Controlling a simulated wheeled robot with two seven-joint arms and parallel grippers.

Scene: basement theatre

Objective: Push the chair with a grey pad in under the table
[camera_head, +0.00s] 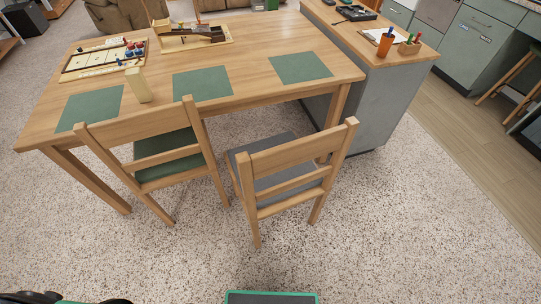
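The chair with a grey pad (270,143) stands upright on the carpet at the front right side of the wooden table (250,48). Its slatted wooden backrest (300,152) faces me and is turned slightly. Its grey seat shows behind the backrest, below the table's front edge in the picture. Whether the seat's far edge reaches beneath the tabletop is hard to tell. The backrest stands clear of the table edge. The backrest hides part of the seat. Neither of my grippers is in view.
A similar chair with a green pad (170,150) stands to the left at the same table side. A grey cabinet (375,105) with a wooden top stands right of the table. Green placemats, a wooden board and small items lie on the table. Open carpet (370,230) lies in front.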

